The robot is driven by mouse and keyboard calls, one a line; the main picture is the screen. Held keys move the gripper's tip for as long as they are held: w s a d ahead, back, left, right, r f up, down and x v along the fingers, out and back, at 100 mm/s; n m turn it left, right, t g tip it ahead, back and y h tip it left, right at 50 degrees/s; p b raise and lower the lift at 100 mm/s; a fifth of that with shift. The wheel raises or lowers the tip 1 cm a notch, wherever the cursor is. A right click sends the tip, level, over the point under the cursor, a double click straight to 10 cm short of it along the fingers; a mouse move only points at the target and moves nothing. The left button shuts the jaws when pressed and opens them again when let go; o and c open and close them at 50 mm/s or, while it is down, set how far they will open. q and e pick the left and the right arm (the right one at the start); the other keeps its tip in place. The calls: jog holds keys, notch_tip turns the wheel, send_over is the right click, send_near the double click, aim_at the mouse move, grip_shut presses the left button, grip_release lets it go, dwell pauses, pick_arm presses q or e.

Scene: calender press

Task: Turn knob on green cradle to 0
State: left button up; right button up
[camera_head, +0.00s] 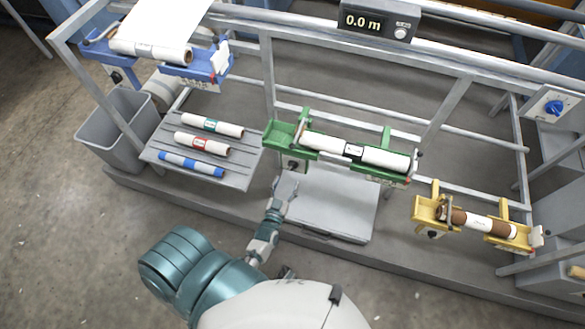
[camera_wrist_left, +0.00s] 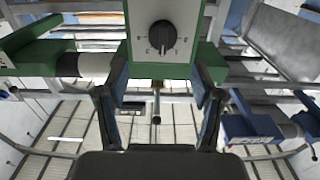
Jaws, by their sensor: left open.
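The green cradle (camera_head: 305,149) holds a white roll with a dark label on the rail at the centre of the head view. My left gripper (camera_head: 288,184) is just below the cradle's left end. In the left wrist view it (camera_wrist_left: 161,80) is open, its two fingers apart, below the knob and not touching it. My right gripper is not in view.
A blue cradle (camera_head: 207,66) stands at upper left and a yellow cradle (camera_head: 425,213) at right. A slatted shelf (camera_head: 247,159) carries several rolls, beside a grey bin (camera_head: 105,141). A grey box (camera_head: 335,207) lies below the green cradle. A display (camera_head: 377,21) reads 0.0 m.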

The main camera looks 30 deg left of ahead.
aim_at(291, 168)
pick_arm(q)
jog(key=x, duration=0.7)
jog(key=shift+w+a+f, duration=0.1)
jog(key=shift+a, duration=0.15)
jog(key=shift+d, duration=0.2)
jog(key=c, duration=0.8)
jog(key=shift+a, duration=0.2)
jog(key=c, duration=0.3)
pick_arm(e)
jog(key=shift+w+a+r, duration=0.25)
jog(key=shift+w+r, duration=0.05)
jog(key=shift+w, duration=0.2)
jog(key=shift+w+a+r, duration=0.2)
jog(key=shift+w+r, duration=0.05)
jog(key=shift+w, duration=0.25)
